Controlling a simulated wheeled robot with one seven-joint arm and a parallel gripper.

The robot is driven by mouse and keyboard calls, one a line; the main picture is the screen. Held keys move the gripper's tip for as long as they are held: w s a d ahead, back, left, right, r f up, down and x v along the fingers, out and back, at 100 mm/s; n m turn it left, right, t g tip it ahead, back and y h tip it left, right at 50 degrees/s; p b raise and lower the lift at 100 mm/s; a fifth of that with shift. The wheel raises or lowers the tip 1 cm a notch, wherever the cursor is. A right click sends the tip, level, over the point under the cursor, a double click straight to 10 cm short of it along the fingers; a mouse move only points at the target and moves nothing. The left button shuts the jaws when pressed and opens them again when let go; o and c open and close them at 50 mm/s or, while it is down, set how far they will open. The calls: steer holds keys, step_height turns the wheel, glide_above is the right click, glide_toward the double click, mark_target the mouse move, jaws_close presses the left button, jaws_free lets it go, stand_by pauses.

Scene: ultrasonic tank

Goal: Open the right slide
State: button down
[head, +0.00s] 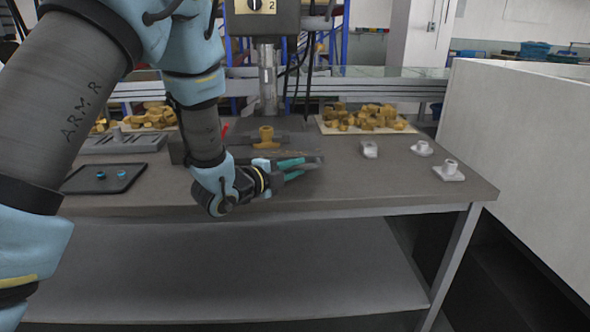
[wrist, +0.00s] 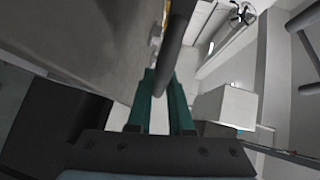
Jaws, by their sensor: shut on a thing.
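My gripper (head: 298,168) is low at the bench's front edge, in front of a dark vise-like fixture (head: 250,154) with a brass fitting (head: 266,134) on it. Its teal fingers point right in the head view. The rod is likely part of the fixture's slide, but the join is hidden. I cannot tell how far the right slide is open.
On the bench (head: 400,190) stand brass parts (head: 366,117) on a board, small pale metal parts (head: 448,171) at right, and a black tray (head: 103,178) at left. A pale wall (head: 525,145) closes the right side. The bench's front right is clear.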

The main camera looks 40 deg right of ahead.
steer(key=shift+s+a, duration=0.1)
stand_by(0.3)
steer(key=c, duration=0.8)
jaws_free()
steer(key=shift+c, duration=0.2)
steer(key=a+r+b, duration=0.1)
steer(key=a+b, duration=0.1)
steer(key=a, duration=0.8)
steer(key=shift+s+a+r+b, duration=0.25)
steer(key=shift+s+a+b, duration=0.05)
steer(key=shift+s, duration=0.15)
